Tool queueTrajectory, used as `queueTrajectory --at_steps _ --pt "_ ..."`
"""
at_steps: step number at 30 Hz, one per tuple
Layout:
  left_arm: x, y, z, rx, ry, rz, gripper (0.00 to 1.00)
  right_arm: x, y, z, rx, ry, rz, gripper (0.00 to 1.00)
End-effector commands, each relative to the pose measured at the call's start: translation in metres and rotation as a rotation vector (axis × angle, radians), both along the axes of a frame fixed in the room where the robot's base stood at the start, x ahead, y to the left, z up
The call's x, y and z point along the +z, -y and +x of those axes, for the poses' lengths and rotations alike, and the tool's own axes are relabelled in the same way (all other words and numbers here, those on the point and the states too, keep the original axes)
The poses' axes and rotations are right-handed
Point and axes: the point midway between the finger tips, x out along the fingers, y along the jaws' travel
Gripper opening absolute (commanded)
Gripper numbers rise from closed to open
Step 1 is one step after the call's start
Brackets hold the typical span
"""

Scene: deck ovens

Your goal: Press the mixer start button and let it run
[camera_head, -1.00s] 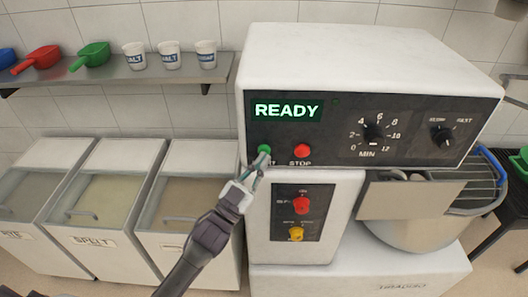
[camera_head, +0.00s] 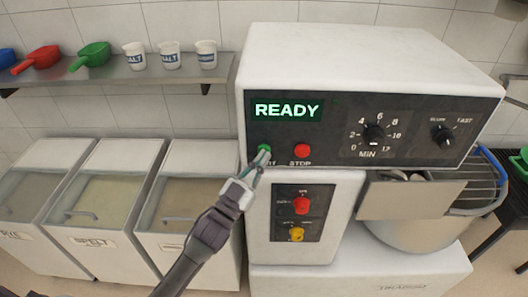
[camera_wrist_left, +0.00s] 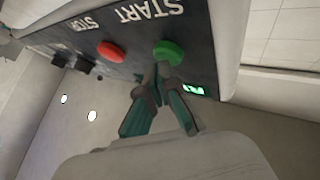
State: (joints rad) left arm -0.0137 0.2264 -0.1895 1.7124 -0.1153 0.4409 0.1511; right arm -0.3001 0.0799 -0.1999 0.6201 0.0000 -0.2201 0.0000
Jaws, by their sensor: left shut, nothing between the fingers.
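The mixer (camera_head: 370,65) is a large white machine with a black control panel. Its display (camera_head: 287,109) reads READY in green. The green start button (camera_head: 264,149) is at the panel's lower left, with the red stop button (camera_head: 302,151) to its right. My left gripper (camera_head: 260,160) is shut and empty, with its fingertips at the green button. In the left wrist view the fingertips (camera_wrist_left: 163,68) are right at the green START button (camera_wrist_left: 168,52); whether they touch it I cannot tell. My right gripper is not in view.
A timer dial (camera_head: 374,134) and a speed dial (camera_head: 442,136) are right of the buttons. Red and yellow knobs (camera_head: 301,205) sit on the lower panel. A steel bowl (camera_head: 415,233) is at the right. Flour bins (camera_head: 190,205) stand at left, below a shelf (camera_head: 115,76).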

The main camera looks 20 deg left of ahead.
Motion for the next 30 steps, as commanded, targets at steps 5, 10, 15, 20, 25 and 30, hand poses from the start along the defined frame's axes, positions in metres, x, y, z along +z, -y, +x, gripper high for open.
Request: queueTrajectory --at_steps 5,10,15,20,25,30 --pt "0.0 -0.001 0.002 0.0 -0.001 0.0 0.0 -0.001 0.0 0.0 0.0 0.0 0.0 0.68" --pt "0.0 -0.001 0.004 0.0 -0.001 0.0 0.0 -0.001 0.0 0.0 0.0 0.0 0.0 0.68" --pt "0.0 -0.001 0.004 0.0 -0.001 0.0 0.0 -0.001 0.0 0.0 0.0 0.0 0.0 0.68" --pt "0.0 0.0 0.001 0.0 -0.001 0.0 0.0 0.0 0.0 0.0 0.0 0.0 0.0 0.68" --pt "0.001 0.002 -0.007 0.0 0.0 -0.001 0.0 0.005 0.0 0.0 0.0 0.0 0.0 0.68" --pt "0.001 0.004 -0.013 0.0 0.0 0.0 0.0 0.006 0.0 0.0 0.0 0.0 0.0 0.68"
